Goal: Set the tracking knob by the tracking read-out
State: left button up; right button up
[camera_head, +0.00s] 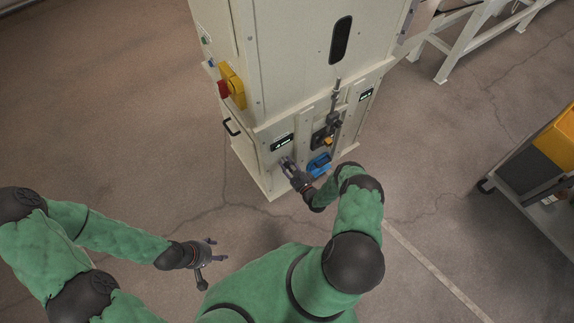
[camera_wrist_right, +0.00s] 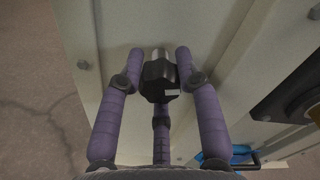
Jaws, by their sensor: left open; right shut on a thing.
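The tracking knob (camera_wrist_right: 159,77) is a black lobed knob with a light mark, on a metal shaft at the cream panel, in the right wrist view. My right gripper (camera_wrist_right: 158,88) has its purple fingers around it, shut on it. In the head view my right gripper (camera_head: 290,168) is at the cabinet front and hides the knob. A small dark read-out (camera_head: 282,142) with lit marks is just above it, its figures too small to read. My left gripper (camera_head: 207,254) is open and empty over the floor, away from the cabinet.
The cream cabinet (camera_head: 287,60) has a red and yellow switch (camera_head: 232,88), a second read-out (camera_head: 366,95), a lever (camera_head: 335,105) and a blue part (camera_head: 319,163) right of my right gripper. A trolley (camera_head: 530,170) stands at the right. Floor left is clear.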

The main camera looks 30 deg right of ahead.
jog(key=n, duration=0.4)
jog(key=shift+d+f+n, duration=0.1)
jog(key=shift+d+n, duration=0.05)
jog(key=shift+n, duration=0.15)
jog(key=n, duration=0.4)
jog(key=shift+n, duration=0.3)
jog(key=n, duration=0.3)
jog(key=shift+n, duration=0.3)
jog(key=n, duration=0.4)
jog(key=shift+n, duration=0.3)
jog(key=n, duration=0.3)
jog(key=shift+n, duration=0.3)
jog(key=n, duration=0.4)
jog(key=shift+n, duration=0.3)
jog(key=n, duration=0.4)
jog(key=shift+r, duration=0.2)
jog(key=shift+n, duration=2.3)
